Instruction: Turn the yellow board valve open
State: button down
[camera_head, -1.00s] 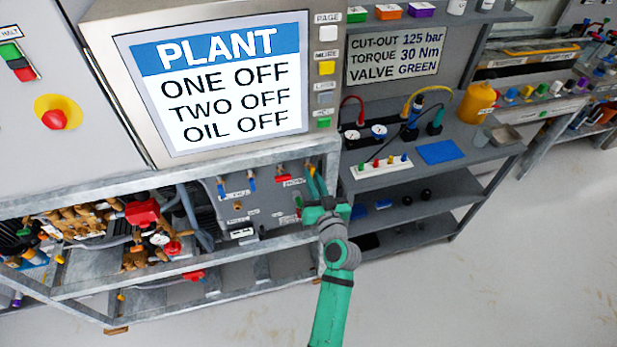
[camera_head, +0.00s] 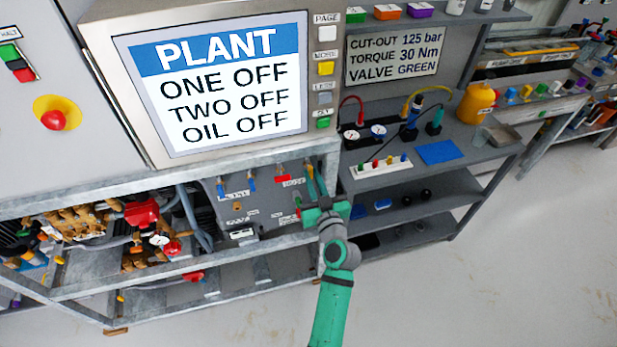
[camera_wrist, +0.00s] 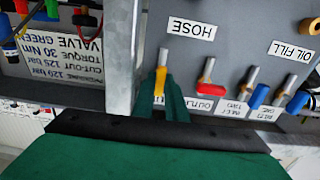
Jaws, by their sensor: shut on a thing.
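The yellow board valve (camera_wrist: 160,84) is a small lever under the HOSE label in the wrist view. Its lever lies nearly upright in that picture, roughly in line with the grey stem above it. My gripper (camera_wrist: 166,100) is shut on the lever, with a green finger seen close beside it. In the head view my gripper (camera_head: 316,180) reaches up to the right end of the grey valve board (camera_head: 262,208), and its fingers largely hide the yellow lever there.
A red-handled valve (camera_wrist: 206,78) and blue-handled valves (camera_wrist: 258,96) stand beside the yellow one. A metal frame post (camera_wrist: 122,50) is close on the other side. A grey shelf rack (camera_head: 425,205) stands right of my arm. The floor in front is clear.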

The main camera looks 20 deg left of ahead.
jog(key=c, duration=1.9)
grip_release()
jog(key=shift+w+r, duration=0.1)
jog(key=shift+r, duration=0.3)
jog(key=shift+o, duration=0.5)
jog(key=shift+f, duration=0.15)
jog(key=shift+f, duration=0.1)
jog(key=v, duration=1.1)
